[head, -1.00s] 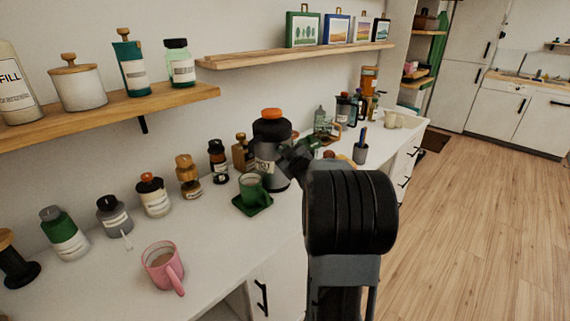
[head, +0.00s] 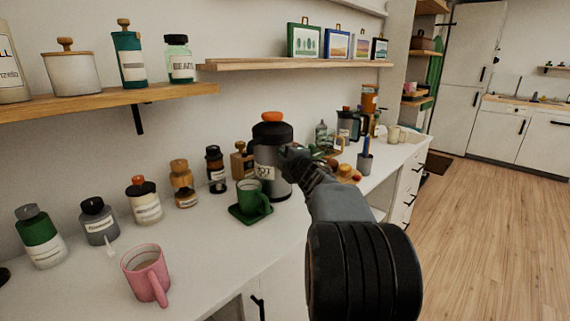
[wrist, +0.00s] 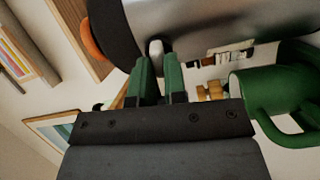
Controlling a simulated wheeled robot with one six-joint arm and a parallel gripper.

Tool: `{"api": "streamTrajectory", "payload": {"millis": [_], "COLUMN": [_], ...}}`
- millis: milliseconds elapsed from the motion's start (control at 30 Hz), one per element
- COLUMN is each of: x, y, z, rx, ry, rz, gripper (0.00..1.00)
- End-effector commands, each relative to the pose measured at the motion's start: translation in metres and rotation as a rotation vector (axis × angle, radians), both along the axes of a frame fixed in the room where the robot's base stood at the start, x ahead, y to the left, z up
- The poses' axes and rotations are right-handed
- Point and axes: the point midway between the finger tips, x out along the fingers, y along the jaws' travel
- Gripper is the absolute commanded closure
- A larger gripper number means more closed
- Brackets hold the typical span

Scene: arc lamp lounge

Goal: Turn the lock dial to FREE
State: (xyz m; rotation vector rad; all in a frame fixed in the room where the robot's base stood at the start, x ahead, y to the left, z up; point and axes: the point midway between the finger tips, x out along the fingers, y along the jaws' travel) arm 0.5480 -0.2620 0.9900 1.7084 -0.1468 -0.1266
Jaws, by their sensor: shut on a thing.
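A silver flask (head: 268,165) with a black lid (head: 272,132) and an orange top button (head: 271,116) stands upright on the counter; the wrist view shows it close up (wrist: 210,22). A small pale grey knob, apparently the lock dial (wrist: 156,46), sits near where lid and body meet. My gripper (wrist: 157,65) has its green fingers on this knob, shut on it. In the head view my gripper (head: 287,155) is at the flask's right side, and the knob is hidden there. No FREE marking is readable.
A green mug (head: 250,197) on a green coaster stands close in front of the flask. A pink mug (head: 147,275) is nearer. Several bottles and jars line the wall to the left. A pen cup (head: 364,162) stands to the right. A wooden shelf (head: 300,64) hangs above.

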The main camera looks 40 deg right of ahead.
Motion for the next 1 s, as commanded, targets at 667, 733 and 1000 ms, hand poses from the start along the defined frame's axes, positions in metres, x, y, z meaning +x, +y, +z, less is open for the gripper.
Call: {"api": "streamTrajectory", "payload": {"millis": [667, 733, 1000], "x": [0.0001, 0.0001, 0.0001], "y": [0.0001, 0.0001, 0.0001], "z": [-0.0016, -0.0016, -0.0016], "rx": [-0.157, -0.157, -0.156], "ry": [0.029, 0.029, 0.029], "rz": [0.0, 0.0, 0.0], "gripper": [1.0, 1.0, 0.8]}}
